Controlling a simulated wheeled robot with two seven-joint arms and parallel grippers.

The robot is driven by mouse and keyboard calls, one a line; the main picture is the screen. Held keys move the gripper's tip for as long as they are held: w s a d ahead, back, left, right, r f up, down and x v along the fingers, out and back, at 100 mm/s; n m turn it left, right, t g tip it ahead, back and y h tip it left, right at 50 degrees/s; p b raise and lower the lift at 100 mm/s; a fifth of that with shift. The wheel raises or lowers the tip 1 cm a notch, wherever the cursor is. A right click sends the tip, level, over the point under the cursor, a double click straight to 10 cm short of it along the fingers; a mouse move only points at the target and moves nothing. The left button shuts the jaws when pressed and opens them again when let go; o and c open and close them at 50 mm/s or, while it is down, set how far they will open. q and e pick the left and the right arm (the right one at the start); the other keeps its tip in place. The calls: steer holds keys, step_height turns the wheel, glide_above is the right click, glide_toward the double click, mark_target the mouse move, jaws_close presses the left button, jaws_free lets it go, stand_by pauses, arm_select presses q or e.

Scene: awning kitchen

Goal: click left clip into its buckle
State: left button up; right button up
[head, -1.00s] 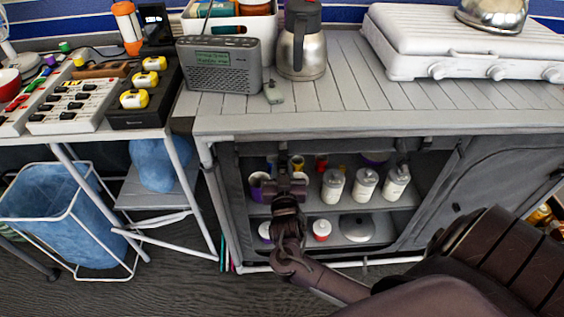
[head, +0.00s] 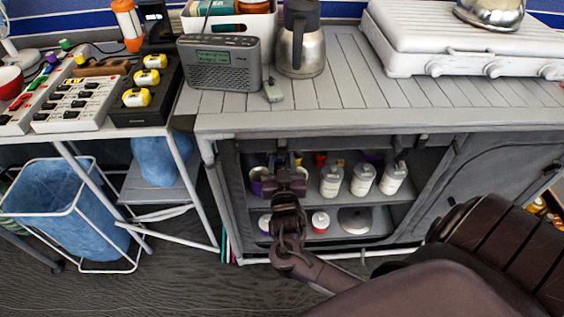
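The cabinet's open front has a dark strap (head: 281,146) hanging from its top edge at the left. A second dark strap (head: 397,146) hangs farther right. The clip and buckle at the left strap are too small and dark to tell apart. My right gripper (head: 288,168) is raised in front of the left part of the opening, just below the left strap. Whether it touches the strap, and whether its fingers are open or shut, cannot be told. My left gripper is not in view.
White bottles (head: 362,180) stand on the upper shelf, right of my gripper. A red-capped jar (head: 320,222) and a pale lid (head: 354,220) sit below. The counter (head: 340,100) overhangs the opening. A radio (head: 219,63) and jug (head: 300,45) stand on top.

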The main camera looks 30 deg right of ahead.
steer(key=shift+s+a, duration=0.25)
steer(key=shift+s, duration=0.1)
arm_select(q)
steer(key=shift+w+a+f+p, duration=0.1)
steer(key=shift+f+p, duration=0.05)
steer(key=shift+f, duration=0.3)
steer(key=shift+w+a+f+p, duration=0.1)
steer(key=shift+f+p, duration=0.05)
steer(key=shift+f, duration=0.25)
arm_select(e)
steer(key=v, duration=0.7)
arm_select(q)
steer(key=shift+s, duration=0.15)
